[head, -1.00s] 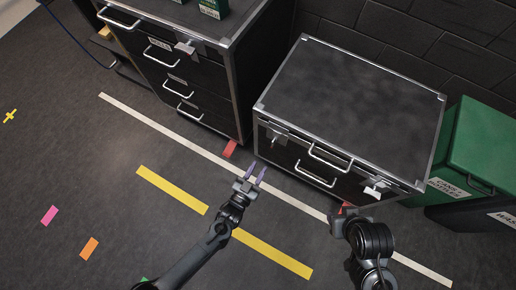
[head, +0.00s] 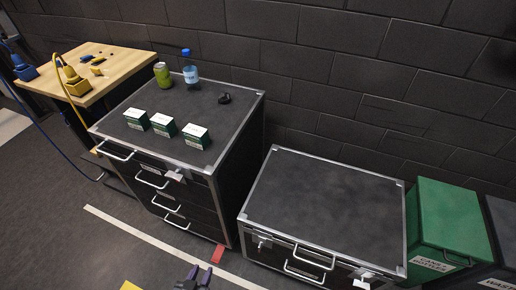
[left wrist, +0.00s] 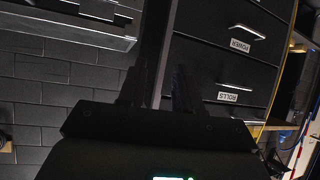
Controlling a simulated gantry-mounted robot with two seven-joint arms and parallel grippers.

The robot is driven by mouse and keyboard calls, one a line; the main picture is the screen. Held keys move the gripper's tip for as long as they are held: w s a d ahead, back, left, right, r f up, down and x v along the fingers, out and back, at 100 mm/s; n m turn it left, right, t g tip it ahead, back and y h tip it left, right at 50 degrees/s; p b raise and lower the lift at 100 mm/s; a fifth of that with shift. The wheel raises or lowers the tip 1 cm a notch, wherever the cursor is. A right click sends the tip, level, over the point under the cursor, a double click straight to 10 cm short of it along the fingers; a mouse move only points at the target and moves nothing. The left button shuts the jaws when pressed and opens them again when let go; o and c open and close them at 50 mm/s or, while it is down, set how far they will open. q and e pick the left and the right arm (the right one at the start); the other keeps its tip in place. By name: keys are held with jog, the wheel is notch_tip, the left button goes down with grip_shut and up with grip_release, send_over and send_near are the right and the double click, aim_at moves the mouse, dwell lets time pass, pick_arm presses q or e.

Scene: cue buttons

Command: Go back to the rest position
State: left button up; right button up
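My left gripper (head: 198,272) shows at the bottom edge of the head view, in front of the taller drawer cabinet (head: 232,110). My right gripper is outside the head view.
Three green-and-white boxes (head: 165,126), a green can (head: 162,75), a bottle (head: 190,68) and a small black object (head: 225,98) stand on the tall cabinet. A low black case (head: 325,205), a green bin (head: 447,225) and a wooden table (head: 110,66) flank it.

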pick_arm(q)
jog(key=s+a+r+g+y+p, duration=0.2)
jog(key=s+a+r+g, duration=0.3)
jog(key=s+r+g, duration=0.5)
notch_tip(320, 180, up, 34)
jog(key=s+t+p, duration=0.1)
jog(key=t+p, duration=0.1)
jog(key=p, duration=3.4)
notch_tip(320, 180, down, 75)
jog(key=b, duration=7.5)
jog(key=shift+s, duration=0.2)
jog(key=shift+d+r, duration=0.1)
jog(key=shift+r, duration=0.05)
jog(key=shift+o, duration=0.3)
